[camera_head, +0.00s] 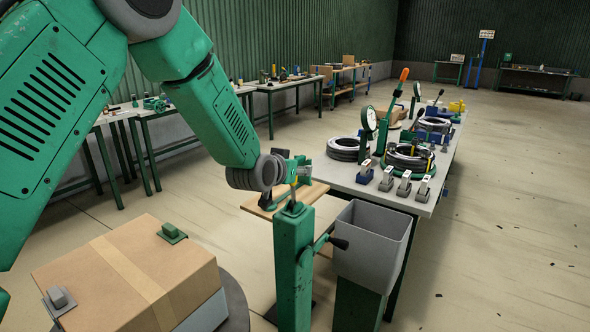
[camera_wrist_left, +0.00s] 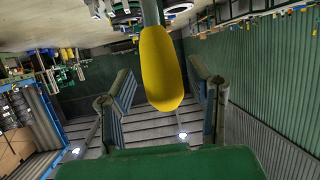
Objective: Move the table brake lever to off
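A yellow lever handle (camera_wrist_left: 163,70) on a grey shaft shows in the left wrist view, between the two fingers of my left gripper (camera_wrist_left: 163,105). The fingers are apart, with a gap visible on each side of the handle. In the head view my left gripper (camera_head: 290,172) is above a green post (camera_head: 293,262) at the table's near end, and hides part of it. A crank-like lever with a black knob (camera_head: 340,243) sticks out of the post's right side. I cannot tell which lever is the table brake. My right gripper is not in view.
A long table (camera_head: 345,178) carries hose coils (camera_head: 408,157), gauges (camera_head: 369,124), an orange-handled lever (camera_head: 404,74) and several small clamps (camera_head: 404,184). A grey bin (camera_head: 372,250) stands beside the post. A cardboard box (camera_head: 130,270) is at the lower left. Floor on the right is mostly clear.

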